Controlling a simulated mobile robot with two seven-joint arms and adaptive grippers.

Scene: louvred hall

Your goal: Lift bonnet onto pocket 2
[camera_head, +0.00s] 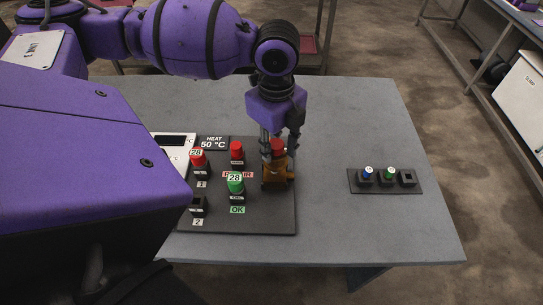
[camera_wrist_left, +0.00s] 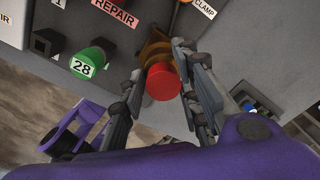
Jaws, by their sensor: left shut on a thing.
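My left gripper (camera_head: 279,146) reaches down from above and is shut on a red-topped piece (camera_head: 277,147), which I take for the bonnet. This piece stands at the brass-coloured body (camera_head: 276,175) at the board's right side; I cannot tell whether they touch. In the left wrist view the red top (camera_wrist_left: 163,82) lies between the two fingers, with the brass body (camera_wrist_left: 156,48) behind it. Pocket 2 (camera_head: 198,205) is a dark square holder above the label "2" at the board's front left, and looks empty. My right gripper is not in view.
A red-topped piece tagged 28 (camera_head: 198,158) stands in pocket 1. A small block with blue and green buttons (camera_head: 386,188) lies right. Bare grey table (camera_head: 335,120) surrounds the board.

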